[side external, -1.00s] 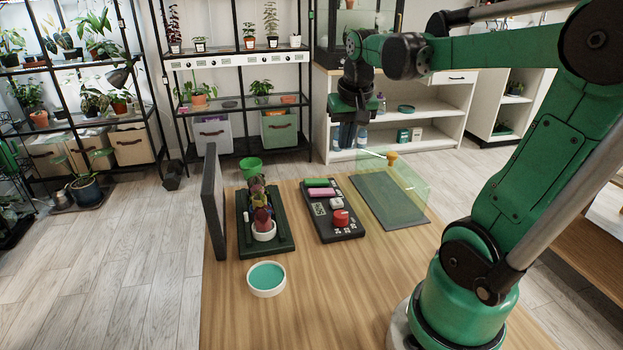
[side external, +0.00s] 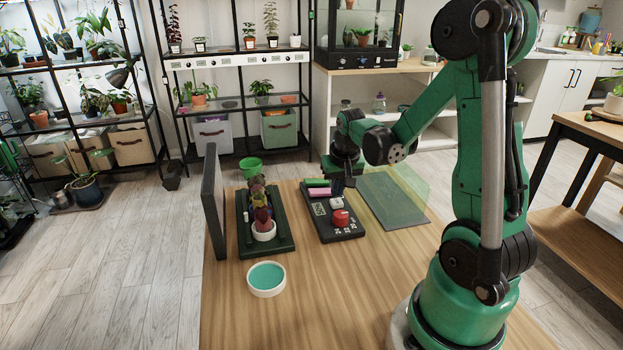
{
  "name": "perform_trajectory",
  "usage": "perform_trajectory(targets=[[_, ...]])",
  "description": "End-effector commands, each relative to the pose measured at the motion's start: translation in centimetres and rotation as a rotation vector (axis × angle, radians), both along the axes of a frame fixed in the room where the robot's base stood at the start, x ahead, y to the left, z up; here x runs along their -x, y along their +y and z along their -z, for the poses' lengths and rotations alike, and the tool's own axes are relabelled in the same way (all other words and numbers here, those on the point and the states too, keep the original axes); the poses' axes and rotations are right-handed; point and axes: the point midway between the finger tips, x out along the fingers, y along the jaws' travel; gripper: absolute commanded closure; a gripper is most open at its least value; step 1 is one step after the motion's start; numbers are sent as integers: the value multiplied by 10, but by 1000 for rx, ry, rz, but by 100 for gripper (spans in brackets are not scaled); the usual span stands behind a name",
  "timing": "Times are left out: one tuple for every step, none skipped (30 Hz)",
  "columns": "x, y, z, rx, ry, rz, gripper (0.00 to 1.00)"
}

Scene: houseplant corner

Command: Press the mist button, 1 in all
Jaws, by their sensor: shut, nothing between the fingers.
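A dark control panel (side external: 324,231) lies on the wooden table. It carries a green bar (side external: 318,183), a pink bar (side external: 319,192), a small white button (side external: 337,202), a red round knob (side external: 341,217) and small white markings too small to read. I cannot tell which control is the mist button. My gripper (side external: 349,182) points down over the far right end of the panel, close to the bars. It is shut and empty. Its tips are small and dark, and I cannot tell whether they touch anything.
A dark upright board (side external: 213,205) and a teal-filled bowl (side external: 266,279) stand nearby. A grey mat (side external: 392,208) with a translucent green box lies right.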

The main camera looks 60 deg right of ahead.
Motion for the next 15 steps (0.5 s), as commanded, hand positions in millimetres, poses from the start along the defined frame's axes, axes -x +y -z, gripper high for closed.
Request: perform_trajectory(targets=[[0, 0, 4, 0, 0, 0, 100], [0, 0, 6, 0, 0, 0, 100], [0, 0, 7, 0, 0, 0, 100], [0, 0, 9, 0, 0, 0, 100], [0, 0, 9, 0, 0, 0, 100], [0, 0, 10, 0, 0, 0, 100], [0, 0, 11, 0, 0, 0, 100], [0, 0, 11, 0, 0, 0, 100], [0, 0, 11, 0, 0, 0, 100], [0, 0, 11, 0, 0, 0, 100], [0, 0, 11, 0, 0, 0, 100], [0, 0, 11, 0, 0, 0, 100], [0, 0, 11, 0, 0, 0, 100], [0, 0, 11, 0, 0, 0, 100], [0, 0, 11, 0, 0, 0, 100]])
